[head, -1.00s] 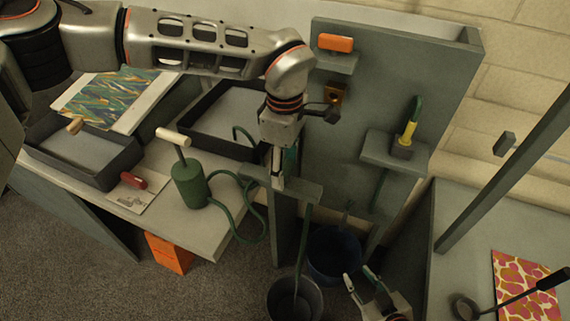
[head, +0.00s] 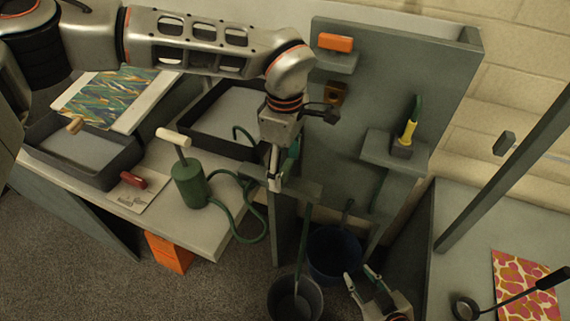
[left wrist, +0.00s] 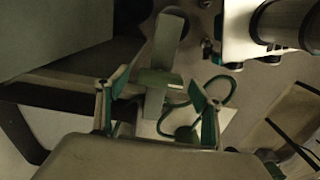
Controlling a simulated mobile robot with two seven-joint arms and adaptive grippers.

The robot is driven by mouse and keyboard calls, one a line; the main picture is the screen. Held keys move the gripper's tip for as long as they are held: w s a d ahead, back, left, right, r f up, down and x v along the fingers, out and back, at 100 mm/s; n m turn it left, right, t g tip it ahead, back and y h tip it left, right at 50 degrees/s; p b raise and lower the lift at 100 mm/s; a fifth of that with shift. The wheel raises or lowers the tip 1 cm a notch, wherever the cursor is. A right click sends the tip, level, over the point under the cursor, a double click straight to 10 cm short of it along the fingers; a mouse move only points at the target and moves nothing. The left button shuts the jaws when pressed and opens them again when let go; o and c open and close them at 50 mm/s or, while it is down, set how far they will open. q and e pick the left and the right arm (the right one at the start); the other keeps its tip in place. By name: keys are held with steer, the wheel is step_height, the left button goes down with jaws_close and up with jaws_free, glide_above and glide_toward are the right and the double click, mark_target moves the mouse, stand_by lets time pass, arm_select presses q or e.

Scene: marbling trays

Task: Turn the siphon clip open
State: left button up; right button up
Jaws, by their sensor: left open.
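My left gripper (head: 282,172) points down over the small grey ledge (head: 308,190) at the panel's foot, above the green hose (head: 303,240). Its fingers are apart. In the left wrist view, a short green piece (left wrist: 158,78), possibly the siphon clip, shows against a grey upright bar between and beyond the fingertips (left wrist: 156,98). I cannot tell whether the fingers touch it. In the head view the gripper hides this spot. The hose runs down into a dark bucket (head: 272,301). My right gripper (head: 360,278) is open and empty low beside the buckets.
A blue bucket (head: 334,279) stands beside the dark one. A green pump canister (head: 189,184) with a looped hose stands on the table, near dark trays (head: 130,163). The grey panel (head: 440,75) holds an orange block (head: 335,42) and a yellow-and-green tool (head: 409,130) on shelves.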

mark_target(285, 168)
arm_select(q)
step_height(285, 168, up, 12)
stand_by(0.5)
stand_by(0.4)
